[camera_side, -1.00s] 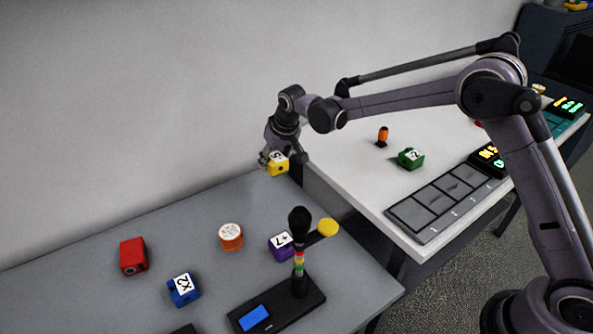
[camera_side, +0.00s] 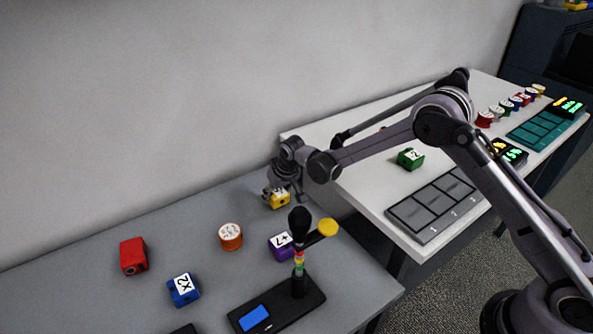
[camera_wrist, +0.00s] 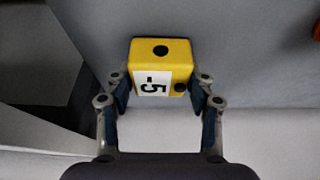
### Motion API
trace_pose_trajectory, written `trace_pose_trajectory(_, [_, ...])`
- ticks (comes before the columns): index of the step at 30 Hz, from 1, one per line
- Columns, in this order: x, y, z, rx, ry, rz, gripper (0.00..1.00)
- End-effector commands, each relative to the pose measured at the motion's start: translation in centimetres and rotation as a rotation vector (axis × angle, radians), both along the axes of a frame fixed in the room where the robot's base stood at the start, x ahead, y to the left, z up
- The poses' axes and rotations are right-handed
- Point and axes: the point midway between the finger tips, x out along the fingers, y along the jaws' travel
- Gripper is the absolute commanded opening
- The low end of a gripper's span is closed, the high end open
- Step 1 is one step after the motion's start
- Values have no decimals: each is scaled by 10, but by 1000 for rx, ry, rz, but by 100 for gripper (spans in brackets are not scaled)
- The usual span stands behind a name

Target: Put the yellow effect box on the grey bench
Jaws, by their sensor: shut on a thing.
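The yellow effect box (camera_side: 279,199) has a white label that reads "-5" in the wrist view (camera_wrist: 160,62). My gripper (camera_side: 278,192) is shut on it, with one finger on each side of the box. In the side view the box is at or just above the back right part of the grey bench (camera_side: 200,218), near the wall. I cannot tell whether its underside touches the bench. The wrist view shows the grey bench surface behind the box.
On the grey bench are a purple box (camera_side: 281,246), an orange spool (camera_side: 230,237), a blue box (camera_side: 183,290), a red box (camera_side: 133,256) and a black device with a post (camera_side: 299,285). The white table (camera_side: 375,205) to the right holds a green box (camera_side: 410,158).

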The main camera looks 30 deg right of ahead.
Motion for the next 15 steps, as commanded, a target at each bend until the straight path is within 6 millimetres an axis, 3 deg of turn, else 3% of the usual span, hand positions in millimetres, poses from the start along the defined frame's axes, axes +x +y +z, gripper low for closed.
trace_pose_trajectory(11, [0,0,-6,0,0,0,17])
trace_pose_trajectory(12, [0,0,-7,0,0,0,57])
trace_pose_trajectory(14, [0,0,-6,0,0,0,74])
trace_pose_trajectory(15, [0,0,-6,0,0,0,77])
